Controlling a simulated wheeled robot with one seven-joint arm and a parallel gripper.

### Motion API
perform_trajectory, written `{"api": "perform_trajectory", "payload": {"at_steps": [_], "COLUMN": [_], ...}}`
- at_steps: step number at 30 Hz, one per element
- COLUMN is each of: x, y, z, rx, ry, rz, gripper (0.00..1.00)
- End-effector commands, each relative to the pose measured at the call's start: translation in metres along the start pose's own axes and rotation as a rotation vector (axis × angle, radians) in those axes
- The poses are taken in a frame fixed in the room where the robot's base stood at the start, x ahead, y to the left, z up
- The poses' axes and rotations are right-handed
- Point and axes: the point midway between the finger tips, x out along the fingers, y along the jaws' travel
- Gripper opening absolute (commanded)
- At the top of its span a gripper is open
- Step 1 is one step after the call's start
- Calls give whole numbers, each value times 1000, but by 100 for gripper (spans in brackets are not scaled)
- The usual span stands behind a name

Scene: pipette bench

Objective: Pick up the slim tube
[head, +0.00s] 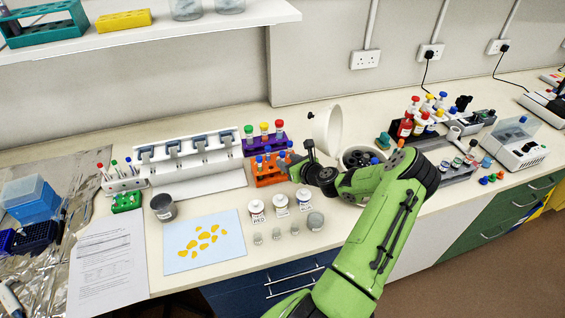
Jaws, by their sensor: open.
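Several slim tubes with coloured caps stand upright in racks. A purple rack (264,146) holds tubes with green, yellow and red caps, and an orange rack (268,180) in front of it holds blue-capped tubes (259,161). A white rack (126,184) at the left holds thin tubes with red, green and white caps (114,165). I cannot tell which of these is the slim tube meant. My gripper (287,163) is at the right end of the orange rack, small and dark in the picture. It is open; its fingertips are partly lost against the rack and tubes.
A white pipette stand (196,165) is left of the racks. White jars (256,211) and small vials stand in front, beside a blue sheet with yellow pieces (204,242). A centrifuge with its lid up (327,131) is behind my arm. Bottles (406,126) crowd the right.

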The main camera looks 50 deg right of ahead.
Motion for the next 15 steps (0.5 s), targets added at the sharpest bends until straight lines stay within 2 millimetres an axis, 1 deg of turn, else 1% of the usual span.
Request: {"api": "perform_trajectory", "payload": {"at_steps": [1, 3, 9, 11, 15], "x": [8, 14, 15, 15, 15], "y": [0, 0, 0, 0, 0], "z": [1, 1, 0, 0, 0], "rx": [-1, -2, -1, -1, -1], "ry": [-2, -1, 0, 0, 0], "rz": [1, 1, 0, 0, 0], "gripper": [47, 47, 47, 39, 18]}}
